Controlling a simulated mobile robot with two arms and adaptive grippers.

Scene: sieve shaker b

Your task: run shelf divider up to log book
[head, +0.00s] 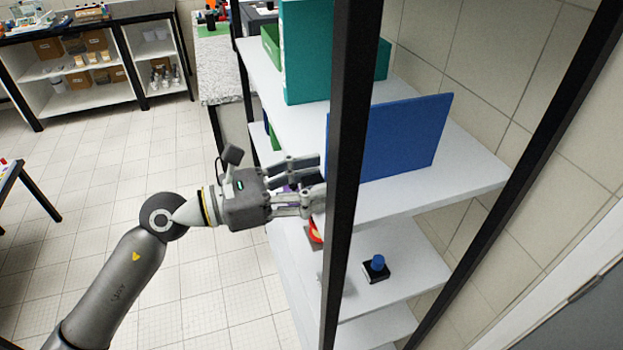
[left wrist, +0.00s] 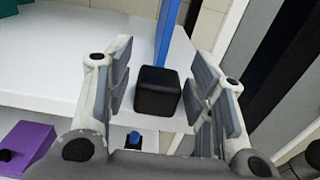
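The shelf divider looks to be the upright blue panel (head: 400,140) on the upper white shelf. In the left wrist view its thin edge (left wrist: 166,30) shows, with a black block (left wrist: 158,92) at its near end. My left gripper (head: 318,180) is at the shelf's front edge, partly hidden by a black post. In the left wrist view the open fingers (left wrist: 160,95) stand on either side of the block, with gaps visible. A tall teal block (head: 307,55), possibly the log book, stands farther back on the same shelf, apart from the panel. My right gripper is not in view.
A black rack post (head: 350,150) crosses in front of the shelf. A dark stamp-like item with a blue knob (head: 376,267) sits on the lower shelf. A green bin (head: 271,44) is beside the teal block. White shelf surface (head: 300,118) is clear between block and panel.

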